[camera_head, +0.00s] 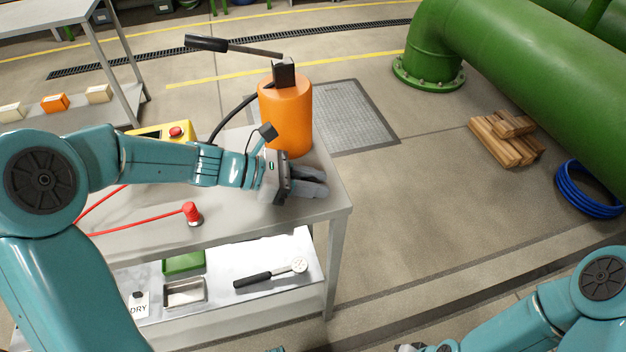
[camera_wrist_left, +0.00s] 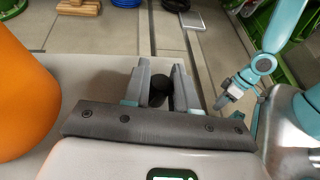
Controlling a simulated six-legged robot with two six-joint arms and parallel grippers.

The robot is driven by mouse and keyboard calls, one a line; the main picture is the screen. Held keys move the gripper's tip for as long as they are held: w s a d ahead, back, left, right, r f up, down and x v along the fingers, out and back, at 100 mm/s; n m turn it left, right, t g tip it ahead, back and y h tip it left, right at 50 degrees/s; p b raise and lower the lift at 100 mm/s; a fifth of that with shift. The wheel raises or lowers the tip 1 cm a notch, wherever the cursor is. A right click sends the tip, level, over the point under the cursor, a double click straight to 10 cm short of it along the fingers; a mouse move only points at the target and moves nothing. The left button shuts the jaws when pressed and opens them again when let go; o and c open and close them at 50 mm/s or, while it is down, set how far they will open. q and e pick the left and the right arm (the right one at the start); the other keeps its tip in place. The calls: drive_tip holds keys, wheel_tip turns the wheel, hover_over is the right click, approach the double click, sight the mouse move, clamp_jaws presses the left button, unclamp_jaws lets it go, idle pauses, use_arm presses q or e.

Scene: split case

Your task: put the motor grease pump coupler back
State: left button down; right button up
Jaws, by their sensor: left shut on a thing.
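The orange grease pump (camera_head: 286,118) stands on the grey table, with a black head and a long lever on top. Its black hose (camera_head: 228,116) curves down behind my left arm. My left gripper (camera_head: 312,184) is low over the table's right end, in front of the pump. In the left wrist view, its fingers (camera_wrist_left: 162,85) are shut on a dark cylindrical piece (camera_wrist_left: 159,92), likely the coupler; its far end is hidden. The pump's orange side fills the left edge there. My right gripper (camera_wrist_left: 228,97) is away to the right, its fingers too small to read.
A red cap on a metal base (camera_head: 192,212) with a red cord stands on the table (camera_head: 240,232). A yellow box with a red button (camera_head: 176,131) is behind my left arm. The lower shelf holds a green tray (camera_head: 184,263), a metal tray (camera_head: 185,292) and a black-handled tool (camera_head: 270,274).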

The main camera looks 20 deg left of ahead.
use_arm(q)
drive_tip(key=shift+f, duration=0.15)
drive_tip(key=c, duration=0.8)
unclamp_jaws()
drive_tip(key=shift+a, duration=0.1)
drive_tip(key=p+v, duration=0.2)
drive_tip(key=v, duration=1.4)
drive_tip(key=shift+r+p, duration=0.2)
drive_tip(key=shift+p, duration=0.1)
